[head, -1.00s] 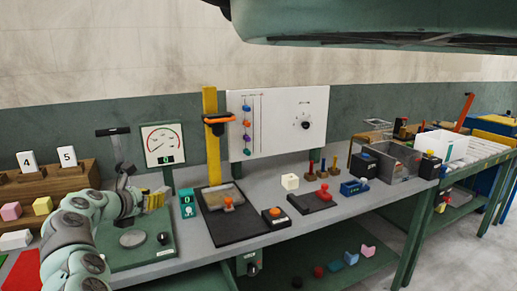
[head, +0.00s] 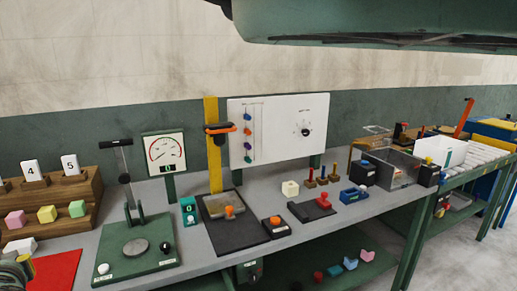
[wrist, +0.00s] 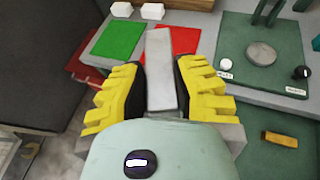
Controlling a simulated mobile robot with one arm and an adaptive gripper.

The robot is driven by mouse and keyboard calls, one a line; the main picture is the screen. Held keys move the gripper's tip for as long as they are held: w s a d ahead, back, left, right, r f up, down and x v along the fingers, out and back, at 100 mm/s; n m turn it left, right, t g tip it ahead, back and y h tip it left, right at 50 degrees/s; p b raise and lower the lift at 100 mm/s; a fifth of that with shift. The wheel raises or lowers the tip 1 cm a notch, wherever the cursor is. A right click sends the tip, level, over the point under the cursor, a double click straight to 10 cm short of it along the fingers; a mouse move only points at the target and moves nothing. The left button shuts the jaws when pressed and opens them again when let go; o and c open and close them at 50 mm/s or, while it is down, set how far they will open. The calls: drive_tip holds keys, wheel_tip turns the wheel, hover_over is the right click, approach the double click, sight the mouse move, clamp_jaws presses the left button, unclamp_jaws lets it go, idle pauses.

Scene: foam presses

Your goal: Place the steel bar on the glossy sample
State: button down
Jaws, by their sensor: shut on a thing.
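In the wrist view my gripper (wrist: 162,85) has its yellow ribbed fingers shut on a long pale grey bar, which looks like the steel bar (wrist: 160,60). The bar points away from me, its far end over the gap between a green mat (wrist: 118,40) and a red mat (wrist: 178,40). I cannot tell its height above them. I cannot tell which thing is the glossy sample.
A green press base (head: 137,262) with a round grey plate stands right of the red mat; it also shows in the wrist view (wrist: 235,65). White blocks (wrist: 152,11) lie beyond the mats. A yellow bar (wrist: 281,139) lies lower down at right.

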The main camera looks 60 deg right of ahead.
drive_tip(key=s+a+r+n+y+p, duration=0.1)
drive_tip(key=s+a+n+y, duration=0.1)
drive_tip(key=a, duration=0.3)
wheel_tip(320, 180, up, 37)
drive_tip(key=p, duration=3.7)
